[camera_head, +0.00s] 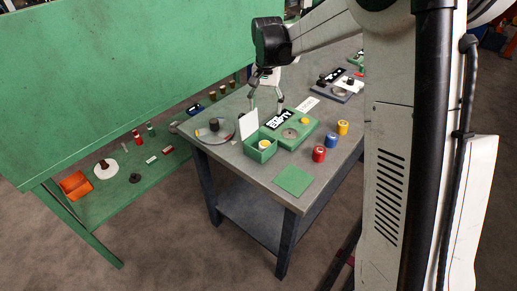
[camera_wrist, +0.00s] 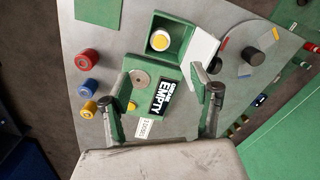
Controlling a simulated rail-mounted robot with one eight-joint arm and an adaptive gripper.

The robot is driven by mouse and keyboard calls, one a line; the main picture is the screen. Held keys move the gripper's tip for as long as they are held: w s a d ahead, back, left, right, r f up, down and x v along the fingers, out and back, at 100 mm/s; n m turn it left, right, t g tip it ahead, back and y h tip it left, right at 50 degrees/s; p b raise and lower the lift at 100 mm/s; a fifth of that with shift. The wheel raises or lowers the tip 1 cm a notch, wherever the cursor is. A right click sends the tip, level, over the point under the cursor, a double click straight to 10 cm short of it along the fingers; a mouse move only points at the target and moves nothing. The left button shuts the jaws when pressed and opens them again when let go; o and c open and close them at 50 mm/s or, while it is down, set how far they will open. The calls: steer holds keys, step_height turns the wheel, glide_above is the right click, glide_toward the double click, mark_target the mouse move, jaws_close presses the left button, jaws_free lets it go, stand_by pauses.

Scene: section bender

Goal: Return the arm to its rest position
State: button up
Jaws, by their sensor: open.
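My gripper (camera_head: 266,97) hangs at the end of my arm above the grey table (camera_head: 232,155), over a green board with a black label reading EMPTY. In the wrist view my gripper (camera_wrist: 162,117) has its two fingers wide apart, with nothing held between them. The green board (camera_wrist: 146,68) with a grey disc, a yellow piece and the label lies below and between the fingers. The gap between fingertips and board is hard to judge.
A green box (camera_head: 260,149) with a raised white lid holds a yellow-topped piece. Red (camera_head: 318,153), blue and yellow cylinders stand to its right. A green square (camera_head: 294,180) lies near the front corner. A round plate (camera_head: 214,130) sits left. A green bench (camera_head: 120,80) stands further left.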

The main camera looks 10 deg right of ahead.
steer(key=shift+r, duration=1.5)
steer(key=s+r+n+t+b, duration=0.1)
steer(key=s+r+t+b, duration=0.15)
steer(key=s, duration=0.65)
steer(key=s+r+n+t+b, duration=0.15)
steer(key=s+r, duration=0.25)
steer(key=s, duration=0.5)
steer(key=s+f+n+t+b, duration=0.1)
steer(key=s+f, duration=0.2)
steer(key=s, duration=0.4)
steer(key=s+f+n+t, duration=0.2)
steer(key=s+f, duration=0.1)
steer(key=s, duration=0.4)
steer(key=shift+s+f+b, duration=0.4)
